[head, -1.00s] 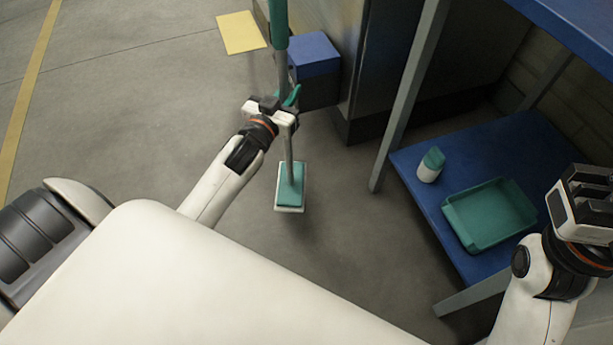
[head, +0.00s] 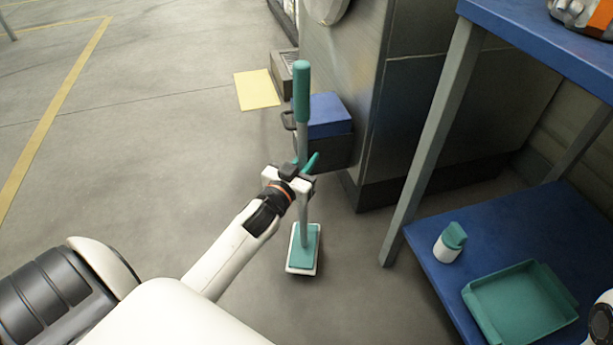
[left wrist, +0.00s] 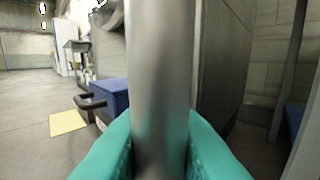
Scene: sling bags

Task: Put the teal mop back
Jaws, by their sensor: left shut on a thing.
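The teal mop is upright, with a teal grip (head: 301,92) at the top, a grey pole (head: 303,215) and a flat teal head with a white edge (head: 304,249) low down near the floor. My left gripper (head: 300,178) is shut on the mop's pole, around its middle. In the left wrist view the grey pole (left wrist: 160,75) stands between the teal fingers (left wrist: 160,160) and hides much of the scene behind. I cannot tell whether the mop head touches the floor. My right gripper is out of view.
A blue-topped dark box (head: 328,112) stands behind the mop beside a grey cabinet (head: 385,100). A yellow floor patch (head: 257,90) lies to its left. A blue bench's lower shelf (head: 432,235) at right holds a teal tray (head: 520,305) and a white-and-teal bottle (head: 449,245). Floor at left is clear.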

